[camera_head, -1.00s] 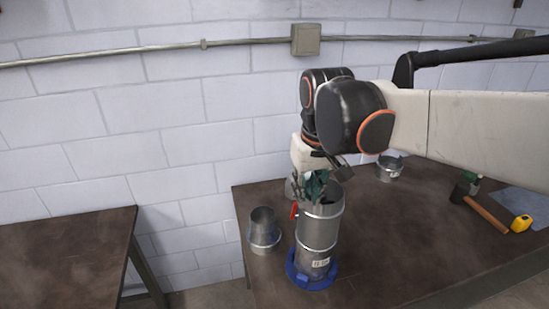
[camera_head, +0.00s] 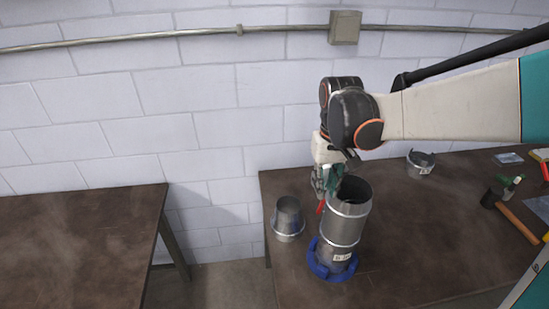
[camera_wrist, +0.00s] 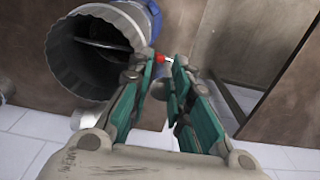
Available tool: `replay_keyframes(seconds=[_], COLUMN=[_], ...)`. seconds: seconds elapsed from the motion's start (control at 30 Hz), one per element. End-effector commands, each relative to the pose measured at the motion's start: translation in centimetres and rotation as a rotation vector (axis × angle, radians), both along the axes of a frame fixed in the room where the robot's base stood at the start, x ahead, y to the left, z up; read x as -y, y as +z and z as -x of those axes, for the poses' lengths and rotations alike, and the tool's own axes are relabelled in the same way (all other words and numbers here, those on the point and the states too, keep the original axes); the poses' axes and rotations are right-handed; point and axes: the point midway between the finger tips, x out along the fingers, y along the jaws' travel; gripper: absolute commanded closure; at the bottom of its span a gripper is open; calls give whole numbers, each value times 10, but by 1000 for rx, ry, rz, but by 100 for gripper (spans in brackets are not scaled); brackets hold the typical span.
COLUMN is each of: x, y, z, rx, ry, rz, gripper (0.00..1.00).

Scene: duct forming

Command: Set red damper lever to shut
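The grey metal duct (camera_head: 343,222) stands upright in a blue ring base (camera_head: 331,262) on the right-hand table. Its red damper lever (camera_head: 320,207) is on the duct's left side and points downward, partly hidden. My gripper (camera_head: 325,190) is beside the duct's upper left, just above the lever. In the wrist view the duct's open mouth (camera_wrist: 68,62) is at left, with a dark plate inside seen nearly edge-on. My gripper (camera_wrist: 165,80) has its teal-padded fingers apart, and the red lever (camera_wrist: 161,58) shows between and beyond the tips. Contact cannot be told.
A small metal reducer (camera_head: 288,220) stands left of the duct, and another metal fitting (camera_head: 421,164) is behind it to the right. A hammer (camera_head: 517,221) and other tools lie at the right. The left table (camera_head: 75,245) is bare.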

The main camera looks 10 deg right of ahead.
Motion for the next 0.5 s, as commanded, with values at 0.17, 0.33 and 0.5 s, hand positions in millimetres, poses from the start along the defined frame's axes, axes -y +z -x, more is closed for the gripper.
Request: replay_keyframes(seconds=[0.17,0.33,0.5], x=[0,0,0], y=[-29,-43,-47], z=[-2,-1,-1], rx=[1,1,1], ry=[0,0,0], rz=[0,0,0], gripper=[82,82,82])
